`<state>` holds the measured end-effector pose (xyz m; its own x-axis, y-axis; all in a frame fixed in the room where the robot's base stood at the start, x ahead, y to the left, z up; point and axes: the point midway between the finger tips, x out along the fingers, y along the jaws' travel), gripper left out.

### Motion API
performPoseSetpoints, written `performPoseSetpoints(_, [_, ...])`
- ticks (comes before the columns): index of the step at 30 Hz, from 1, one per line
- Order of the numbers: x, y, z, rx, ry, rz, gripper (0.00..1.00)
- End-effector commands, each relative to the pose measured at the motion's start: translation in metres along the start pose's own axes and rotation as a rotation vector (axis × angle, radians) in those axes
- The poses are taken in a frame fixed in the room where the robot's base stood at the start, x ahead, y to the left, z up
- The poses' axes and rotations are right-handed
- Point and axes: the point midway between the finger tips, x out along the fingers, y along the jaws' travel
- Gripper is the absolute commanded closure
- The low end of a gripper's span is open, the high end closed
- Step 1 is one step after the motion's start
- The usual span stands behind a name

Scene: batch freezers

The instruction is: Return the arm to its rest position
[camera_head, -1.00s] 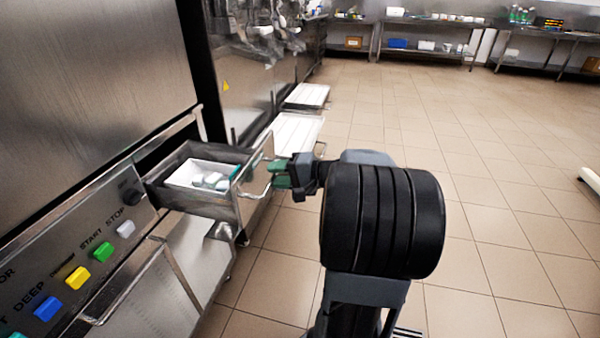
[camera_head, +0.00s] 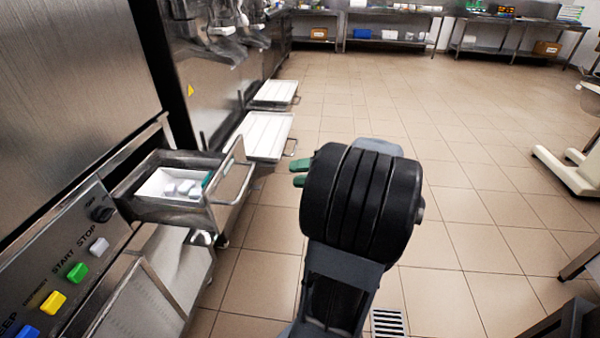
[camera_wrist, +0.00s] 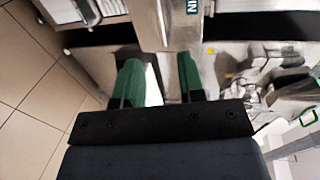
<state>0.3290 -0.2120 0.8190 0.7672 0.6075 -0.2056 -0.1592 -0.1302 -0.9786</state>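My gripper (camera_head: 300,173) shows its green fingertips at the left of my black arm joint in the head view. In the wrist view my gripper (camera_wrist: 160,80) has its two green fingers spread apart with nothing between them. It is clear of the metal drawer (camera_head: 172,212), which is pulled out from the freezer front and holds a white tray with several small pale items. A gap of tiled floor lies between the fingers and the drawer handle (camera_head: 237,184). Most of my gripper body is hidden behind my arm joint in the head view.
White trays (camera_head: 264,135) stick out along the machines beyond the drawer. A control panel (camera_head: 70,262) with coloured buttons is at lower left. A pale wheeled stand (camera_head: 570,170) is at the right. Steel tables (camera_head: 390,30) line the back. The tiled floor in the middle is clear.

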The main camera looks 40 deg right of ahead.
Motion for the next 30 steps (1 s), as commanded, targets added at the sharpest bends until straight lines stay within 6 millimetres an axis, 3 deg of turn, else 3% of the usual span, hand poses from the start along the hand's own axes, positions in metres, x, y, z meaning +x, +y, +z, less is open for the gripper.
performPoseSetpoints(14, [0.001, -0.001, 0.0, 0.0, -0.001, 0.002, 0.64])
performPoseSetpoints(17, [0.007, -0.01, 0.006, 0.003, -0.028, 0.032, 0.64])
performPoseSetpoints(20, [0.026, -0.031, 0.024, 0.008, -0.107, 0.126, 0.64])
performPoseSetpoints(25, [0.064, -0.08, 0.084, -0.041, -0.302, 0.446, 0.64])
performPoseSetpoints(30, [0.073, -0.124, 0.139, -0.231, -0.421, 0.79, 0.64])
